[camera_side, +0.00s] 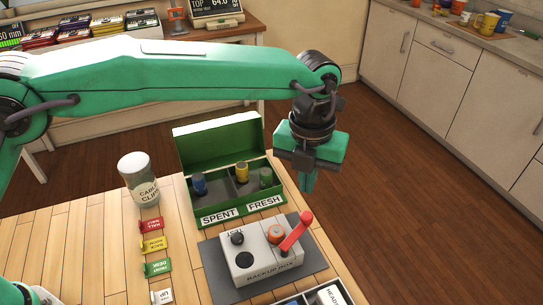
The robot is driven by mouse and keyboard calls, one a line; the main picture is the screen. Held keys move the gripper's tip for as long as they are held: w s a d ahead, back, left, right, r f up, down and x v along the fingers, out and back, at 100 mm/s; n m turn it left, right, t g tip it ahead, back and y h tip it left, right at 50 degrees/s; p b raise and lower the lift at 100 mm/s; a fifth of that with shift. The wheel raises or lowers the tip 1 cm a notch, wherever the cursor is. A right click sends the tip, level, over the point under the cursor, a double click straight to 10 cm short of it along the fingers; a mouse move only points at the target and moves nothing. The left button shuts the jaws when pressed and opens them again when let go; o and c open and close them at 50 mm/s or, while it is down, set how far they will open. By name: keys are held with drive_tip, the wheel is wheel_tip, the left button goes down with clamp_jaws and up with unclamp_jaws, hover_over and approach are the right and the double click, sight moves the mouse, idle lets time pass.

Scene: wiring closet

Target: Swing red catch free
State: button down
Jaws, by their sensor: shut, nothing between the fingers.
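The red catch (296,231) is a lever on the right part of the white backup box (259,262). It slants up and to the right, beside a round orange-red part (275,233) on the box top. A black knob (238,239) marked TEST is on the left of the box. My gripper (306,185) points down, shut and empty. In the picture it is above the catch, near the right edge of the table, and apart from it.
A green open case (208,217) marked SPENT and FRESH holds small cylinders behind the box. A glass jar (138,178) and coloured tags (152,243) are to the left. A dark mat (218,285) lies under the box. A partly visible tray (292,302) is at the front.

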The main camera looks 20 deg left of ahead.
drive_tip(key=s+a+r+m+t+h, duration=0.1)
drive_tip(key=s+a+m, duration=0.3)
drive_tip(key=a+m, duration=0.4)
drive_tip(key=m, duration=0.4)
drive_tip(key=shift+s+r+t+h, duration=0.2)
drive_tip(key=shift+s+t+h, duration=0.1)
drive_tip(key=shift+t, duration=0.1)
idle(2.2)
